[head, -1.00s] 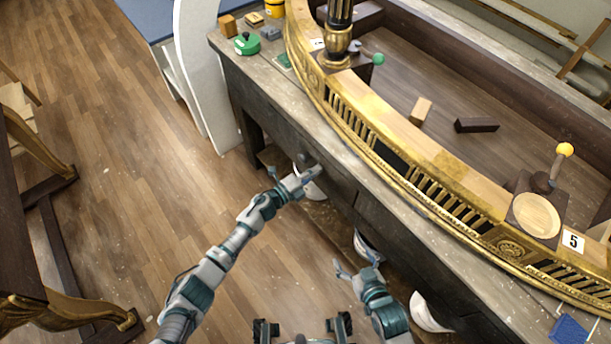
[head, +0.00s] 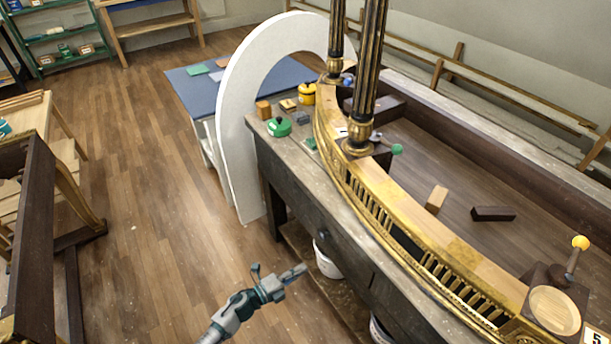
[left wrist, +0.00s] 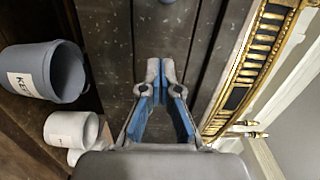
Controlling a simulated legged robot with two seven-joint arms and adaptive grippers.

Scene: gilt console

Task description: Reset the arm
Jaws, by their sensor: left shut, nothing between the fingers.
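My left gripper (head: 294,272) is in the lower middle of the head view, in front of the dark workbench (head: 272,170). It is shut and empty, apart from the bench front in the picture. In the left wrist view its two blue-padded fingers (left wrist: 160,70) come together at the tips with nothing between them. Dark bench boards lie behind them. My right gripper is outside both current views.
The curved gilt console (head: 392,220) lies along the bench top. White buckets (head: 327,262) stand under the bench; a grey bucket (left wrist: 44,72) shows in the left wrist view. A white arch (head: 238,130) stands behind. The wooden floor (head: 150,230) left of my arm is clear.

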